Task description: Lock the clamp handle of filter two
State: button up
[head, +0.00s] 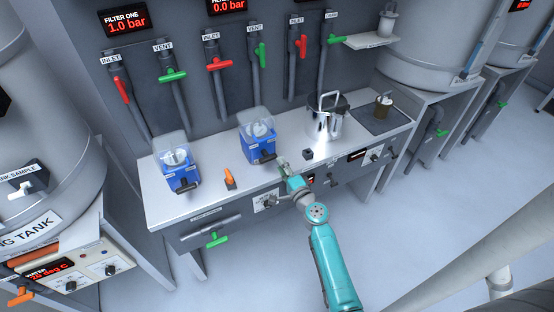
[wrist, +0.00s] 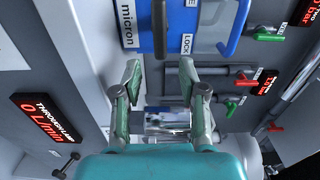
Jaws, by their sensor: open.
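The middle blue filter unit (head: 257,147), with a clear cover, stands on the bench below a display whose name is cut off; I take it as filter two. Its dark clamp handle (head: 268,158) shows at its front. My gripper (head: 281,163) is close to the front of this unit, right of the handle. In the wrist view its fingers (wrist: 160,76) are apart and empty, with the handle just beyond the tips, not between them.
Another blue filter unit (head: 178,167) stands to the left, with an orange lever (head: 229,178) between the two. Valve pipes with red and green handles line the wall behind.

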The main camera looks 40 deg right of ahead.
jog(key=v, duration=0.6)
dwell(0.5)
jog(key=s+a+f+n+g+y, duration=0.15)
jog(key=s+a+n, duration=0.25)
jog(key=s+a, duration=0.45)
jog(key=s+a+f+n+g, duration=0.1)
jog(key=s+a+f+n, duration=0.25)
jog(key=s+a, duration=0.55)
jog(key=s+a+r+n+y, duration=0.1)
jog(key=s+a+r+n, duration=0.3)
jog(key=s, duration=0.6)
jog(key=s+a+r+n+y, duration=0.2)
jog(key=s+a+r+n, duration=0.2)
jog(key=s+r+n, duration=0.5)
notch_tip(320, 180, up, 2)
jog(key=shift+s+a+r, duration=0.15)
jog(key=shift+s+r, duration=0.1)
jog(key=shift+s, duration=0.4)
